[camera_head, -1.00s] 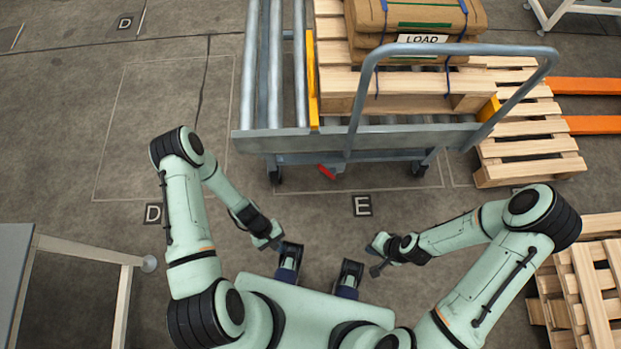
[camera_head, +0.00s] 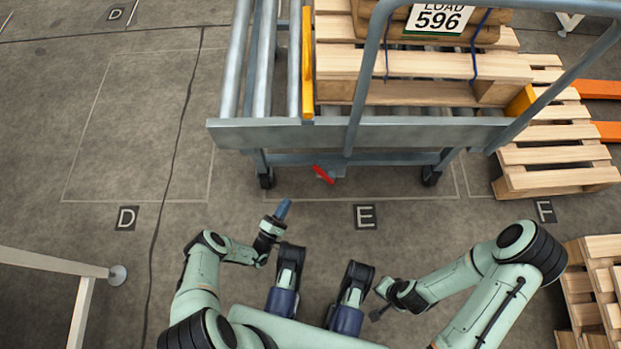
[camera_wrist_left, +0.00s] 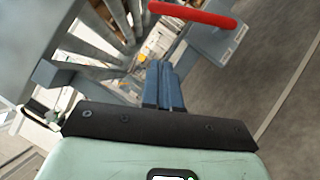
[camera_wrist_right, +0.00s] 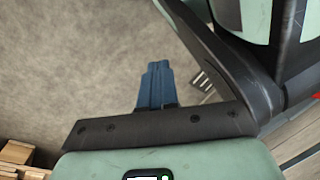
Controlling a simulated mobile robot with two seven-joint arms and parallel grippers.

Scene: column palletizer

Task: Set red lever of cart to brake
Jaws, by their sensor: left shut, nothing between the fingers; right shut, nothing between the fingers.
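The red lever (camera_head: 323,174) sits low under the front edge of the cart (camera_head: 290,133), on a grey bracket, and is tilted. In the left wrist view the red lever (camera_wrist_left: 193,13) lies near the top, beyond the fingertips and apart from them. My left gripper (camera_head: 284,208) points up toward the cart, below and left of the lever; its blue fingers (camera_wrist_left: 162,70) are shut and empty. My right gripper (camera_head: 376,315) is low on the right, away from the cart; its blue fingers (camera_wrist_right: 156,70) are shut and empty over the floor.
The cart carries a pallet with a load labelled 596 (camera_head: 438,17), behind a grey tubular handle. A yellow stop (camera_head: 307,65) stands on its rollers. Wooden pallets (camera_head: 555,155) stand right of the cart. A pale table frame (camera_head: 50,262) is at the lower left. Floor around marker E (camera_head: 365,216) is clear.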

